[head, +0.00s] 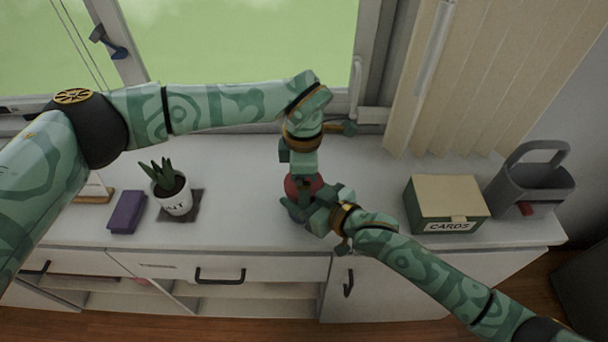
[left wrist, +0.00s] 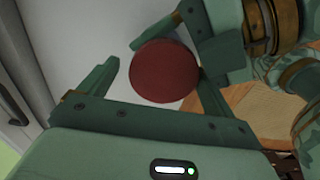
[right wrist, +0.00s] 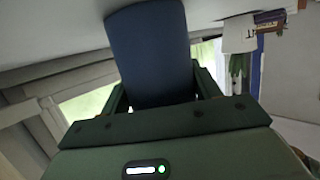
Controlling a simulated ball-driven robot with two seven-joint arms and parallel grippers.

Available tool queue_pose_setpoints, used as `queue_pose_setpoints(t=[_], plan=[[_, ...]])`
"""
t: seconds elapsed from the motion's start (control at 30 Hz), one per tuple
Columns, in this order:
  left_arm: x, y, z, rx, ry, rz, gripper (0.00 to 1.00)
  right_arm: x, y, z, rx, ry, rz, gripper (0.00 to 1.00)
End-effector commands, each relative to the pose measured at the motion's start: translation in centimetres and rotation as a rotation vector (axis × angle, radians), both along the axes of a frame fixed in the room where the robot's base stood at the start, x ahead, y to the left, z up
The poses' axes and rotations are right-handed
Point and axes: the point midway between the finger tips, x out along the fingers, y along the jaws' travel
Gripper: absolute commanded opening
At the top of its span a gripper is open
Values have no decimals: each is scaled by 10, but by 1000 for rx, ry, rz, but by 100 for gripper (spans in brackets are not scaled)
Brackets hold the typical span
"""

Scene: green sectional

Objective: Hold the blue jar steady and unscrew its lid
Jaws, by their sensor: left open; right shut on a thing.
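The blue jar (head: 295,212) stands on the white cabinet top, mostly hidden behind my right gripper. Its red lid (head: 303,184) is on top and shows as a round dark red disc in the left wrist view (left wrist: 165,70). My right gripper (head: 313,207) is shut on the jar's body; the blue body fills the space between its fingers in the right wrist view (right wrist: 150,55). My left gripper (head: 303,172) points down from above, open. The lid lies between its spread fingers; I cannot tell whether either finger touches it.
A potted plant (head: 174,199) and a purple box (head: 127,211) stand to the left. A green cards box (head: 443,208) and a grey caddy (head: 533,185) stand to the right. The window is behind; the cabinet's front edge is close to the jar.

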Motion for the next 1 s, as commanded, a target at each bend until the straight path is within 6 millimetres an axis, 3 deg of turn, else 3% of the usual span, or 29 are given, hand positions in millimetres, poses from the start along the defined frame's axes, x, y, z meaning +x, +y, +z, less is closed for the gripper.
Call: queue_pose_setpoints(t=[0.37,0.6,0.87,1.0], plan=[[-6,-3,2,-3,16,-7,99,4,-3,0,-4,-2,-7,0],[-5,-4,37,-3,11,-7,99,3,-3,-1,-7,0,-7,0],[5,-1,60,10,-30,-9,95,2,-2,-1,-5,0,-4,0],[9,3,82,43,-46,-236,95,1,-2,-1,-4,1,-4,0]])
